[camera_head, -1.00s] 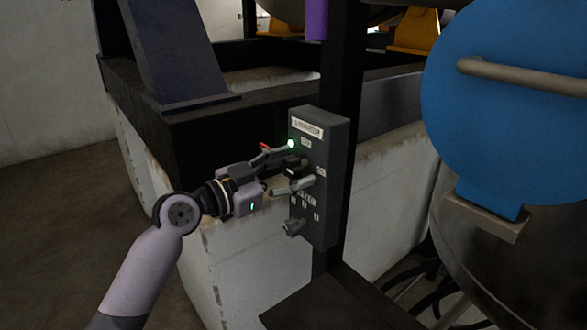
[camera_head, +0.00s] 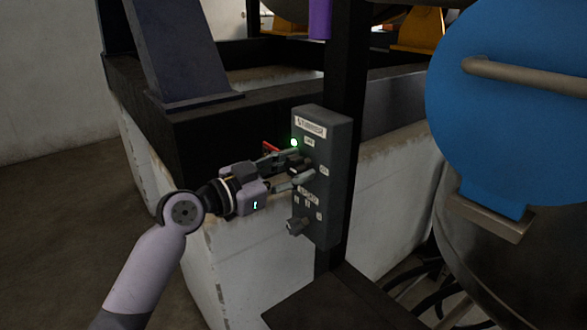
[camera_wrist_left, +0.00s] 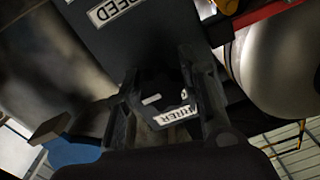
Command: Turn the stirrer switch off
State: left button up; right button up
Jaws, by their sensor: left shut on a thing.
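The dark grey control box (camera_head: 337,185) is fixed to a black post and carries a white label that seems to read STIRRER (camera_head: 311,127). A green lamp (camera_head: 294,142) glows near its top. The black stirrer switch (camera_head: 295,169) sits below the lamp, mostly hidden between the fingers of my left gripper (camera_head: 293,168). The gripper is shut on it, one finger on each side. In the left wrist view the dark switch (camera_wrist_left: 160,88) shows between the two fingers (camera_wrist_left: 163,95). The switch's exact setting is hard to read. My right gripper is not in view.
A lower knob (camera_head: 297,226) sticks out of the box under the SPEED label. A red part (camera_head: 271,147) shows just behind the upper finger. A large blue round cover (camera_head: 510,110) is at right. A pale low wall (camera_head: 240,260) stands behind the box.

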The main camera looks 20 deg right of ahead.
pick_arm(q)
jog(key=n+p, duration=0.1)
jog(key=n, duration=0.3)
jog(key=shift+s+r+n+p, duration=0.15)
jog(key=shift+n+p, duration=0.25)
jog(key=n+p, duration=0.2)
jog(key=n, duration=0.1)
jog(key=shift+r+n, duration=0.1)
jog(key=shift+n, duration=0.2)
jog(key=n+p, duration=0.4)
jog(key=n, duration=0.2)
jog(key=shift+s+r, duration=0.1)
jog(key=shift+s, duration=0.05)
jog(key=n+p, duration=0.2)
jog(key=shift+d+n, duration=0.1)
jog(key=shift+n, duration=0.5)
jog(key=o, duration=1.2)
jog(key=shift+c, duration=0.2)
